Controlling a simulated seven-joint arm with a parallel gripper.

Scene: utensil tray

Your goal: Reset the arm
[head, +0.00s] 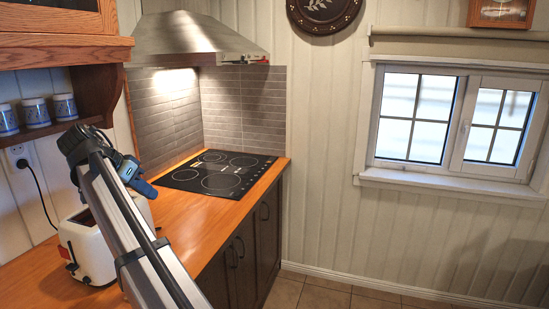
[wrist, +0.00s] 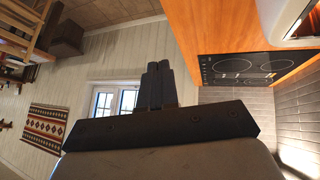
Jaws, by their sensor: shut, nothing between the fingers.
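My gripper (wrist: 158,68) shows in the wrist view as two dark fingers pressed side by side above a dark palm bar. It is shut and empty, and nothing touches its fingertips. In the head view my arm rises from the bottom edge at the left, over the orange wooden counter (head: 188,222). The end of the arm is beside the white toaster (head: 88,243) and in front of the wall.
A black cooktop (head: 220,173) is set into the counter under a metal hood (head: 195,38). Several mugs (head: 36,112) stand on a wooden shelf at the left, close to my arm. My arm hides part of the toaster. The floor (head: 320,294) at the right looks clear.

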